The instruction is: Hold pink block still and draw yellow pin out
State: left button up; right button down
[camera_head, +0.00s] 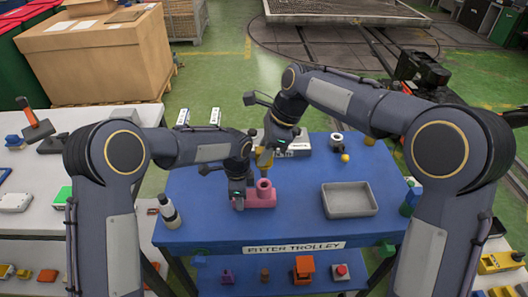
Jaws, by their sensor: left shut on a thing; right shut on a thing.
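The pink block (265,200) stands on the blue trolley top, with a raised round collar on its upper side. My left gripper (239,198) is shut on the block's left end. The yellow pin (264,159) is above the block's collar. My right gripper (267,146) comes down from behind and is shut on the pin's upper part. The pin's lower end is close over the collar; at this size I cannot tell whether any of it is inside.
On the blue trolley top (300,222), a grey tray (349,211) sits to the right, a grey-white bottle (168,210) at the left edge. A grey ring-shaped part (337,140) and a yellow ball (345,158) are at the back right. The top's front middle is clear.

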jog(key=shift+r, duration=2.35)
pick_arm(q)
jog(key=o, duration=1.5)
jog(key=shift+c, duration=0.2)
notch_tip(320, 180, up, 12)
